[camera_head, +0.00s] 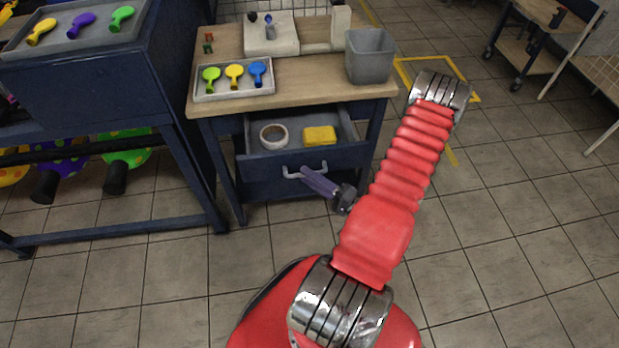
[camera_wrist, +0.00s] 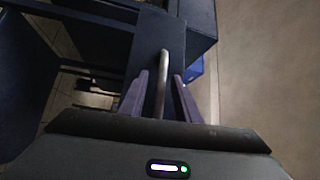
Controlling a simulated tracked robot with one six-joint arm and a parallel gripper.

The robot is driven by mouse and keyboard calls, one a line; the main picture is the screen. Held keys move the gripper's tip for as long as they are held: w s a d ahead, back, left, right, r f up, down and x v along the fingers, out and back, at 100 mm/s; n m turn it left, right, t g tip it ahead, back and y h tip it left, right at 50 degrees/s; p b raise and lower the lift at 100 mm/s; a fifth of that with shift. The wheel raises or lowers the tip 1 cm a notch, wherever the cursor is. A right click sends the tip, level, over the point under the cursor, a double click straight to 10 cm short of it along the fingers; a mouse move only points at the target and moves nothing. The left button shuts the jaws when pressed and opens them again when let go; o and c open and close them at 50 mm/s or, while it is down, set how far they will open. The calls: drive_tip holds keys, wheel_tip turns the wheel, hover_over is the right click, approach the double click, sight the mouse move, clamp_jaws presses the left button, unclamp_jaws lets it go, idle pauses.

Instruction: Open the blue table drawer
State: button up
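The blue table drawer (camera_head: 262,172) under the wooden-topped table stands pulled out in the head view, with its inside showing. A roll of tape (camera_head: 274,136) and a yellow block (camera_head: 319,136) lie in it. Its grey handle (camera_head: 290,174) is on the front panel. My gripper (camera_head: 308,174) reaches the handle from the right in the head view. In the wrist view, the handle (camera_wrist: 161,80) lies between the two purple fingers of my gripper (camera_wrist: 160,88). The fingers stand apart, with narrow gaps beside the handle; contact is not clear.

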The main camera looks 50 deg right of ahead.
drive_tip(key=shift+s, duration=0.1)
drive_tip(key=s+d+f, duration=0.1)
drive_tip(key=s+f, duration=0.1)
drive_tip(key=s, duration=1.1)
drive_tip(key=shift+s+d, duration=0.2)
drive_tip(key=shift+d, duration=0.05)
idle(0.8)
